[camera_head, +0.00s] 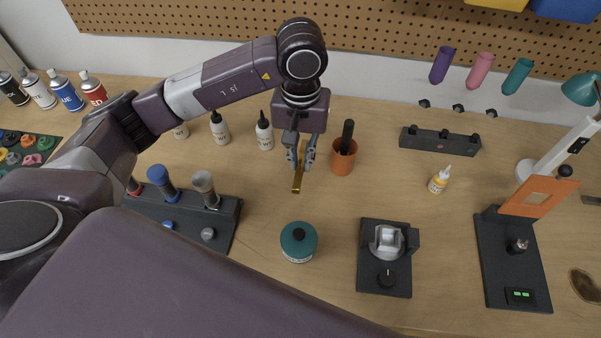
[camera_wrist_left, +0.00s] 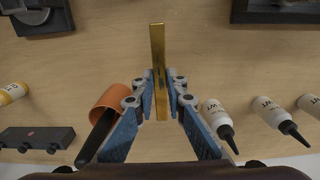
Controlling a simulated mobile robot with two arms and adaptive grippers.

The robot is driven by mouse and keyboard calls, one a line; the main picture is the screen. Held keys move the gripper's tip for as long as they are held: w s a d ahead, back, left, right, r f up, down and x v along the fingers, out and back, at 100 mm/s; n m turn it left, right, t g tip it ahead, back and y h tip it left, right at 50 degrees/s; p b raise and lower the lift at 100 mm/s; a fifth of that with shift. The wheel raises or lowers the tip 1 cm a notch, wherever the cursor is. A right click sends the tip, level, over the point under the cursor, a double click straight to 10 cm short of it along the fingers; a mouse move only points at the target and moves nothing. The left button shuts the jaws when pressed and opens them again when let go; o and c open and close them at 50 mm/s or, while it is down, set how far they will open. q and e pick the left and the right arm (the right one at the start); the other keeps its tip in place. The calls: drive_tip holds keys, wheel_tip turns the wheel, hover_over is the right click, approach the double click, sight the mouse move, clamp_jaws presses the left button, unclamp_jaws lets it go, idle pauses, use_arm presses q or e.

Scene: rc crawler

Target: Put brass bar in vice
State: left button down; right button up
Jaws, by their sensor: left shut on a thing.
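The brass bar (camera_head: 297,183) is a slim golden bar held by my left gripper (camera_head: 301,160) above the wooden bench. It points down, slightly tilted, in the head view. In the left wrist view the bar (camera_wrist_left: 157,45) stands between the blue-grey fingers of my left gripper (camera_wrist_left: 161,98), which are shut on it. A black base with pale grey jaws and a dial, which looks like the vice (camera_head: 386,276), stands to the right and nearer to me, apart from the bar. Its jaws look empty. My right gripper is not in view.
An orange cup (camera_head: 341,162) with a black handle in it stands just right of the gripper. White bottles (camera_head: 264,137) are to its left. A teal jar (camera_head: 298,254) and a black tool rack (camera_head: 229,222) stand nearer. Bench between cup and vice is clear.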

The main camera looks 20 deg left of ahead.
sight(301, 164)
use_arm(q)
wheel_tip(301, 164, down, 3)
drive_tip(key=shift+r, duration=0.15)
drive_tip(key=shift+f+p, duration=0.35)
drive_tip(key=shift+f, duration=0.25)
wheel_tip(301, 164, down, 3)
drive_tip(key=shift+f+p, duration=0.1)
drive_tip(key=shift+p, duration=0.4)
drive_tip(key=shift+f, duration=0.25)
drive_tip(key=c, duration=2.4)
unclamp_jaws()
drive_tip(key=shift+b, duration=0.35)
drive_tip(key=o, duration=0.4)
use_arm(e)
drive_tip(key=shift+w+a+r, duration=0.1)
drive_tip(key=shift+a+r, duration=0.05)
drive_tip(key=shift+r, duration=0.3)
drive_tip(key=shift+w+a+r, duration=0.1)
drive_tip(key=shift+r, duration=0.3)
use_arm(q)
drive_tip(key=shift+o, duration=0.2)
